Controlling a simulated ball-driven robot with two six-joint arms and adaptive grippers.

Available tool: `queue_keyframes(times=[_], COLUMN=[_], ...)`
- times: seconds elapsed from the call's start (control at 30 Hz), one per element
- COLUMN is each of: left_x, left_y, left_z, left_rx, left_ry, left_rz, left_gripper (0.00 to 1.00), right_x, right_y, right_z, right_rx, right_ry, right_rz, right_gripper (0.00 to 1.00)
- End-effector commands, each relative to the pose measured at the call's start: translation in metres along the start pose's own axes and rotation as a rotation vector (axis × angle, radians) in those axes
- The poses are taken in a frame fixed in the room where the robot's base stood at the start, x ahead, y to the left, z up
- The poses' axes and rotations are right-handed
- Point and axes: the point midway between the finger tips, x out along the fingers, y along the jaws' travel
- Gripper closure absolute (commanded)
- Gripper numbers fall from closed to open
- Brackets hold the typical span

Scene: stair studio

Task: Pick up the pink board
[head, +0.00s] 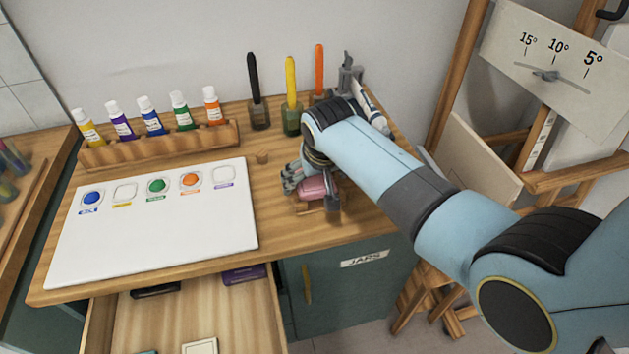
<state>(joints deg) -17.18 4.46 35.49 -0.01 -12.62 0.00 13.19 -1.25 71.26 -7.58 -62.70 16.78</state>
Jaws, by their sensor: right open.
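The pink board (317,187) is a small pink piece near the right front part of the wooden desk, partly hidden by my right gripper and its arm. My right gripper (313,192) is open and comes down over it, with finger parts to its left and right. I cannot tell whether the fingers touch it. My left gripper is out of view.
Paint tubes stand in a wooden rack (160,148). A white palette sheet (150,235) with colour spots lies at left. Brushes stand in jars (291,121) behind. An open drawer (205,310) juts out in front. An easel (545,180) stands at right.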

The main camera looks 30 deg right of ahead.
Motion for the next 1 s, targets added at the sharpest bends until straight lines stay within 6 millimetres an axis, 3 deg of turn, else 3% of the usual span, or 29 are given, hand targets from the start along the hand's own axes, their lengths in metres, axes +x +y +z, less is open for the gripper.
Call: queue_keyframes(times=[0.1,0.5,0.83,1.0], left_x=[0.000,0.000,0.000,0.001], left_y=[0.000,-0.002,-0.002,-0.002], left_z=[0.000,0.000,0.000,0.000], left_rx=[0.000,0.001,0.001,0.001], left_ry=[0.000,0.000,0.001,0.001], left_rz=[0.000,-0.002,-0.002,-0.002], left_gripper=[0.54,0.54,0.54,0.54], right_x=[0.000,0.000,-0.004,-0.022], right_y=[0.000,0.000,0.000,0.000], right_z=[0.000,0.000,-0.001,-0.009], right_rx=[0.000,0.000,0.000,0.000], right_ry=[0.000,-0.001,0.000,0.003], right_rz=[0.000,0.000,0.000,0.000], right_gripper=[0.03,0.55,0.56,0.56])
